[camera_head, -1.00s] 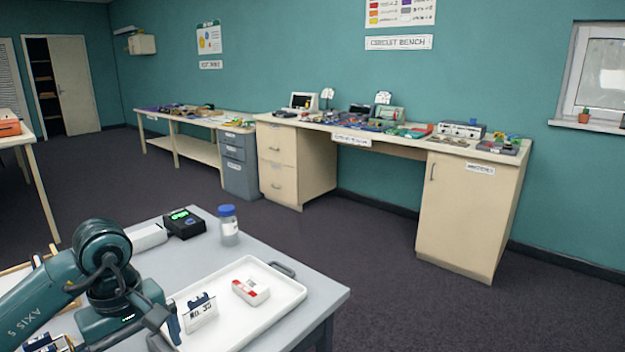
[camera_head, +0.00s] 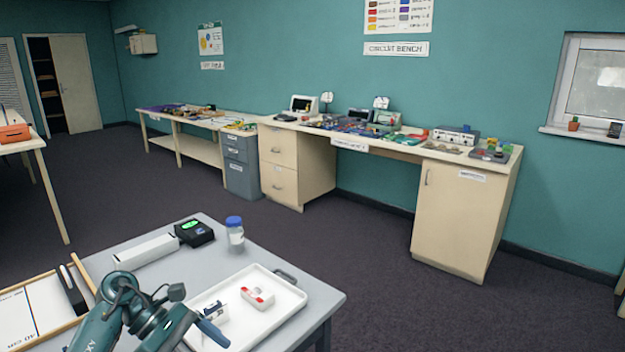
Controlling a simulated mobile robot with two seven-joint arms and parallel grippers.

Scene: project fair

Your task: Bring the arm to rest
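My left arm comes in from the bottom left of the head view, over the near edge of the grey table (camera_head: 262,226). Its gripper (camera_head: 210,328) is over the left side of the white tray (camera_head: 285,314). One blue-grey finger shows; whether the fingers are apart is hidden by the angle. A small white card holder (camera_head: 219,313) stands in the tray right by the gripper, partly hidden behind it. I cannot tell whether they touch. A white and red box (camera_head: 257,298) lies in the tray, apart from the gripper. My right gripper is not in view.
On the table are a blue-capped jar (camera_head: 235,232), a black device with a green display (camera_head: 194,233), a long white box (camera_head: 147,250) and a wood-framed board (camera_head: 38,308). A cluttered bench (camera_head: 395,146) stands along the wall. The floor between is clear.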

